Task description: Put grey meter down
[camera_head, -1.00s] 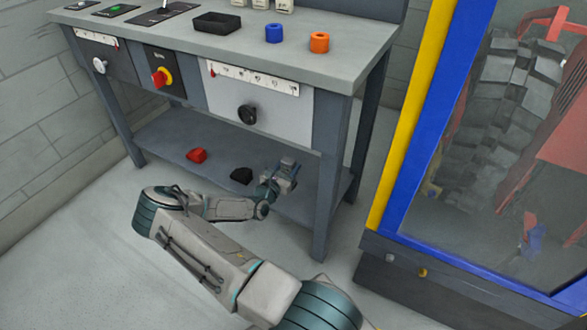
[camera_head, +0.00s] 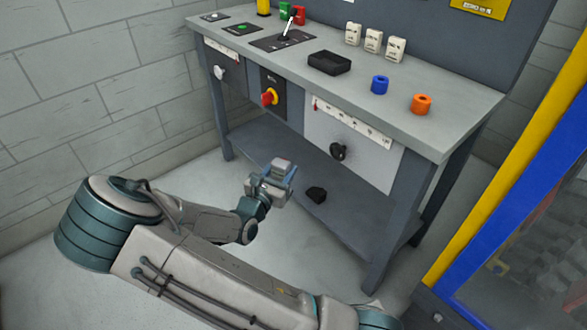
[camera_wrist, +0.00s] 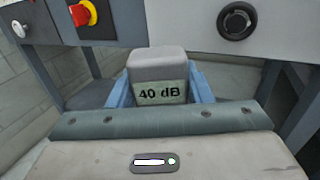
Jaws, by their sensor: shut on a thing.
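The grey meter (camera_wrist: 158,68) is a small grey block with a pale face reading "40 dB" in the wrist view. It also shows in the head view (camera_head: 281,165), upright at the end of my arm. My gripper (camera_head: 273,181) is shut on it, with blue fingers (camera_wrist: 118,92) at both sides. The gripper holds it in front of the workbench (camera_head: 440,120), below the level of the top. The meter's lower part is hidden by the gripper.
A red knob (camera_head: 269,97) and black knob (camera_head: 338,152) stick out in front.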

